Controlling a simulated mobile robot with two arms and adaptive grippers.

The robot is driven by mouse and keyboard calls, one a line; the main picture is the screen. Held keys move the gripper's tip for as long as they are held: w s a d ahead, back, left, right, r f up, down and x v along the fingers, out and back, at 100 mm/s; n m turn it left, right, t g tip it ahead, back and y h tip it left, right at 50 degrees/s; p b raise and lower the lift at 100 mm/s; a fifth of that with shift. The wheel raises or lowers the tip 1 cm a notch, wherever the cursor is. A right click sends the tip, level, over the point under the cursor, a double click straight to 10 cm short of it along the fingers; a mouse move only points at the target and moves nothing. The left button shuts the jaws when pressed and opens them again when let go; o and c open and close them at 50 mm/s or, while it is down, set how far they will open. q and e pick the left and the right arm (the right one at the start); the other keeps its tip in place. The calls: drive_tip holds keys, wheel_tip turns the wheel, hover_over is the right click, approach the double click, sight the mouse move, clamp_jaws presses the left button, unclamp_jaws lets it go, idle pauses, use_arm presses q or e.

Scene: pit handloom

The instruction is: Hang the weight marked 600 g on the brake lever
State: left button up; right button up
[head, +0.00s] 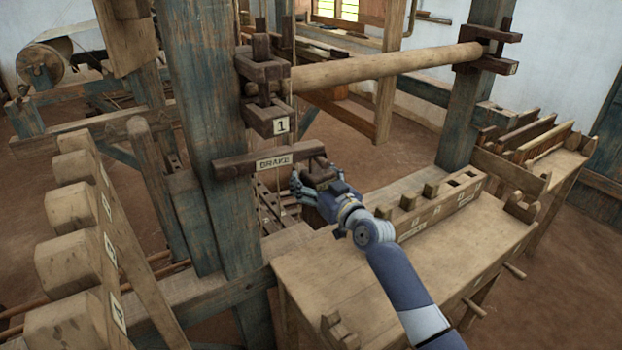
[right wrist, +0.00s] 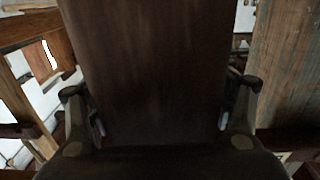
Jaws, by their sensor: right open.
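The brake lever (head: 262,163) is a dark brown wooden bar with a pale BRAKE label, in front of the blue-grey post. My right gripper (head: 312,192) is at the lever's right end, just below a dark wooden piece (head: 319,172). In the right wrist view a broad dark brown wooden face (right wrist: 150,65) stands between the two open fingers (right wrist: 160,115). I cannot tell whether this face is a weight or part of the loom, or whether the fingers touch it. No 600 g mark is readable. My left gripper is not in view.
A wooden rack (head: 440,211) with slots and small labels stands on the bench (head: 470,245) at the right. The thick post (head: 205,120) is close left of the gripper. A round beam (head: 390,68) crosses above. Pegged boards (head: 110,235) stand at the left front.

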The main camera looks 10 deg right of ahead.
drive_tip(key=shift+o, duration=0.7)
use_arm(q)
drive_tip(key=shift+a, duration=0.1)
use_arm(e)
drive_tip(key=shift+f, duration=0.1)
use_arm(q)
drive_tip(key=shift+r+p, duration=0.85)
use_arm(e)
drive_tip(key=v, duration=1.9)
drive_tip(key=shift+a, duration=0.15)
